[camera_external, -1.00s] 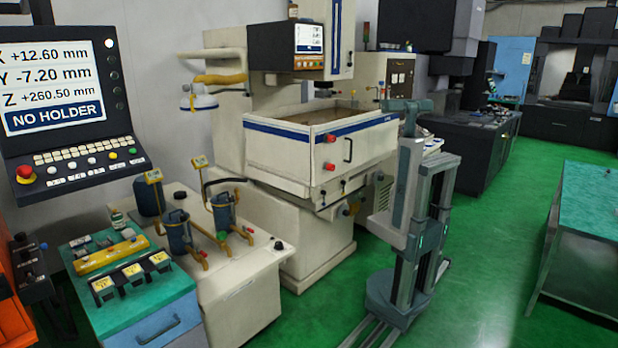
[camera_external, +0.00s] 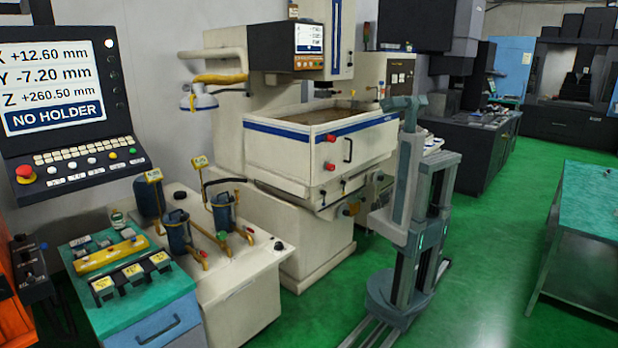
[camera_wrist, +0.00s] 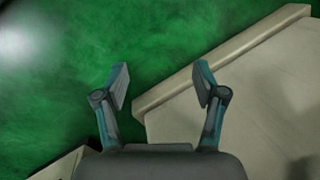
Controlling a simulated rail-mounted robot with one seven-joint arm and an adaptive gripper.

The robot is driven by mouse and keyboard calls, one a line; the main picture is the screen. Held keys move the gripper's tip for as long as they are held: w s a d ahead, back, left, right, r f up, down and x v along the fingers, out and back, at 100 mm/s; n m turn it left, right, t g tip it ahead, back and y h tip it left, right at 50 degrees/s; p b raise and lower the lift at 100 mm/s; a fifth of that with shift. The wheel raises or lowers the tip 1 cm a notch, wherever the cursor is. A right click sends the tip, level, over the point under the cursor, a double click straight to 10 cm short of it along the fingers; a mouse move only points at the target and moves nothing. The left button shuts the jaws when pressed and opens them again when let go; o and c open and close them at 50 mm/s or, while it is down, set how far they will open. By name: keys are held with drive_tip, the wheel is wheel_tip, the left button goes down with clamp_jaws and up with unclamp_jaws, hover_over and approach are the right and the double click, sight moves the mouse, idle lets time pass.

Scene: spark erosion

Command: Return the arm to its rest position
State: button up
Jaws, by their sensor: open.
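My arm (camera_external: 408,180) stands on its rail-mounted column in front of the pale machine, folded upright close to the column. In the wrist view my gripper (camera_wrist: 161,84) is open, its two fingers well apart with nothing between them. It points at the green floor (camera_wrist: 130,30) and a beige surface (camera_wrist: 240,100) on the right; I cannot tell which part that surface is. In the external view I cannot make out the gripper fingers.
The machine's open tank (camera_external: 320,140) is just behind and left of my arm. A teal-topped table (camera_external: 590,200) stands at right. A beige unit with blue canisters (camera_external: 180,235) and a teal-topped cabinet (camera_external: 120,300) are at left. Green floor (camera_external: 490,260) is clear right of my column.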

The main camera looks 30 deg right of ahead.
drive_tip(key=s+a+r+n+g+h+p, duration=0.1)
drive_tip(key=s+a+g, duration=0.2)
drive_tip(key=s+a, duration=0.4)
drive_tip(key=s+a+r+n+g+h, duration=0.1)
drive_tip(key=s+a, duration=0.6)
drive_tip(key=s, duration=0.8)
drive_tip(key=shift+a+r+n+g+h+p, duration=0.3)
drive_tip(key=shift+r+n+g+p, duration=0.15)
drive_tip(key=shift+g, duration=0.45)
